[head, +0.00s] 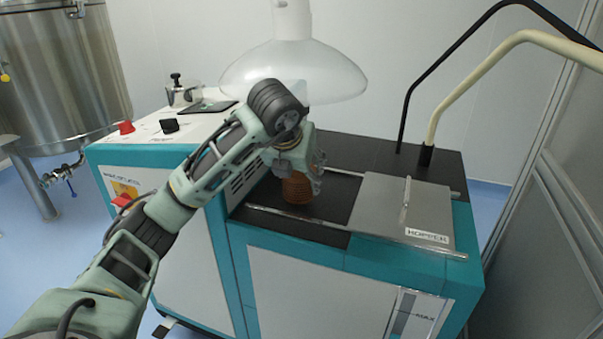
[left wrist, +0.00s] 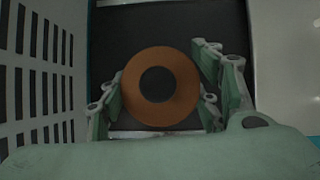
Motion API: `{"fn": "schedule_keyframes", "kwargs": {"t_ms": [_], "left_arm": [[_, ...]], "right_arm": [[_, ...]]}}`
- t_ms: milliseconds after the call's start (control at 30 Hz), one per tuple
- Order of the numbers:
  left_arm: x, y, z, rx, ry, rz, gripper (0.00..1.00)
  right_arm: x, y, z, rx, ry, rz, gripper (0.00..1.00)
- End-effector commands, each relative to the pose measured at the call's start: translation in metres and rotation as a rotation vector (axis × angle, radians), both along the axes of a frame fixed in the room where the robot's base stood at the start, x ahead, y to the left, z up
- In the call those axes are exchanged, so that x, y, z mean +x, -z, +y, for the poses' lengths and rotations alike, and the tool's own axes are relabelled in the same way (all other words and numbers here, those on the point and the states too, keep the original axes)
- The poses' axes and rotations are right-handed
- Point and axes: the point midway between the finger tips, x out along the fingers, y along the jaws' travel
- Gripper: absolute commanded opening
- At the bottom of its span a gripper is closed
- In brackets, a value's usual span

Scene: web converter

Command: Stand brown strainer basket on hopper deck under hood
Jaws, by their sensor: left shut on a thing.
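The brown strainer basket (head: 297,188) is upright at the left end of the black hopper deck (head: 340,188), below the clear hood (head: 294,72). My left gripper (head: 300,172) comes down on it from above and is shut on it. In the left wrist view the basket (left wrist: 160,87) shows as a brown ring with a dark centre, between the green fingers of the gripper (left wrist: 165,92). I cannot tell whether its base touches the deck (left wrist: 175,30). My right gripper is not in view.
A grey plate with a handle (head: 402,205), labelled HOPPER, covers the deck's right part. Metal rails (head: 330,228) run along the front edge. A vented wall (head: 247,172) stands close on the left. Black and cream bent tubes (head: 437,115) rise at the back right.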

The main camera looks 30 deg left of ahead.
Motion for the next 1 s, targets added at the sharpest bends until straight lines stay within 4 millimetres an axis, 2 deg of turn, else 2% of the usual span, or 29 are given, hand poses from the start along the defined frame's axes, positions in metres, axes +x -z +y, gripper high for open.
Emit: {"fn": "schedule_keyframes", "kwargs": {"t_ms": [133, 167, 200, 300, 600, 633, 833, 1000], "left_arm": [[0.022, 0.001, 0.006, -0.002, 0.000, -0.001, 0.24], [0.020, 0.007, 0.005, -0.001, 0.001, 0.002, 0.25], [0.019, 0.011, 0.005, 0.000, 0.002, 0.002, 0.24], [0.019, 0.012, 0.005, -0.001, 0.002, -0.001, 0.25], [0.019, 0.014, 0.006, 0.000, 0.001, -0.001, 0.24], [0.019, 0.014, 0.006, 0.000, 0.001, 0.000, 0.61], [0.019, 0.014, 0.006, -0.001, 0.001, 0.000, 0.78], [0.019, 0.014, 0.006, -0.001, 0.001, 0.000, 0.78]], "right_arm": [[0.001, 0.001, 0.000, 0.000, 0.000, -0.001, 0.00], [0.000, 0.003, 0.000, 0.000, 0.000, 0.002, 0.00], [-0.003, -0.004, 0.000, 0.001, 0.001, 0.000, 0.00], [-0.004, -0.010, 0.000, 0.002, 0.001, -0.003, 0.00], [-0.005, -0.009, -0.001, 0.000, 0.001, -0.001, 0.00], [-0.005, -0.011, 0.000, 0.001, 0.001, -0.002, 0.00], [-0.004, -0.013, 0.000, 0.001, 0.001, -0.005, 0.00], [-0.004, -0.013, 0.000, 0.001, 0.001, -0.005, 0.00]]}}
